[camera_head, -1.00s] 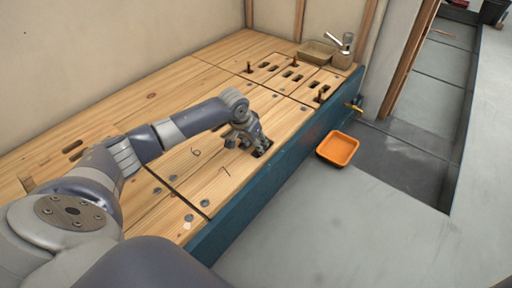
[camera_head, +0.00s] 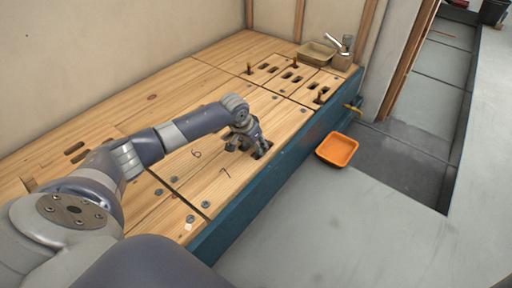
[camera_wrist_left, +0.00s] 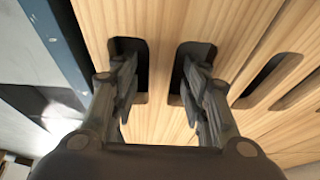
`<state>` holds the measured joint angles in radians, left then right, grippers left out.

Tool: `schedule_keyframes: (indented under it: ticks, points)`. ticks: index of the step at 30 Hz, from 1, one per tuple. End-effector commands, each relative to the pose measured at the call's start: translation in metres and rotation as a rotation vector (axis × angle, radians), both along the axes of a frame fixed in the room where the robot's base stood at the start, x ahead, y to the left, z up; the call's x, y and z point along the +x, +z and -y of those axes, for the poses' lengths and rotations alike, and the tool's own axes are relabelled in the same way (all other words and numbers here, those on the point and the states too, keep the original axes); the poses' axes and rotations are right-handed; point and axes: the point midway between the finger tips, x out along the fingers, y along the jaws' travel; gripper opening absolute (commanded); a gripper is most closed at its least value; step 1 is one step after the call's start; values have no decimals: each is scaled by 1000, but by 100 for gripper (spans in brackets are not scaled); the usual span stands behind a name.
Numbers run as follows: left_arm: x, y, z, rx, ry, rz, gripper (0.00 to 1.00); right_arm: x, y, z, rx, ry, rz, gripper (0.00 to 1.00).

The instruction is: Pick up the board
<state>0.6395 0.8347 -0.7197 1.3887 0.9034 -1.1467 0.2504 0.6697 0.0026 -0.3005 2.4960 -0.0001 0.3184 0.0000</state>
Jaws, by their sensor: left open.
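The wooden board marked 7 (camera_head: 225,173) lies flat along the front edge of the wooden deck, in the head view. My left gripper (camera_head: 250,148) is over its far part, pointing down beside a dark slot. In the left wrist view the open gripper (camera_wrist_left: 158,92) straddles the strip of board wood (camera_wrist_left: 160,60) between two dark slots, one finger at each slot. I cannot tell how deep the fingertips reach. The wood between the fingers shows bare, with gaps to both fingers. My right gripper is not in view.
A board marked 6 (camera_head: 190,143) lies beside it. Slotted boards with upright pegs (camera_head: 293,77), a beige tray (camera_head: 317,52) and a metal tool (camera_head: 340,45) are at the far end. A blue side beam (camera_head: 285,163) edges the deck. An orange tray (camera_head: 337,150) stands on the floor.

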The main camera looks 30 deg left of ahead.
Motion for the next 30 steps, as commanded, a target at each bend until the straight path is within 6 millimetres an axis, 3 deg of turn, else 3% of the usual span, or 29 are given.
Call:
schedule_keyframes:
  ticks: [3, 8, 9, 21, 30]
  points:
    - [0, 0, 0, 0, 0, 0, 39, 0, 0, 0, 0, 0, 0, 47]
    - [0, 0, 0, 0, 0, 0, 3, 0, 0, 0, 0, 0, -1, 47]
    - [0, 0, 0, 0, 0, 0, 0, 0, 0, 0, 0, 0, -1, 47]
    - [1, 2, 0, 0, 0, 5, 0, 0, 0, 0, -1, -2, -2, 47]
    - [2, 4, -1, 1, 1, 7, 0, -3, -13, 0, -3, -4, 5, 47]
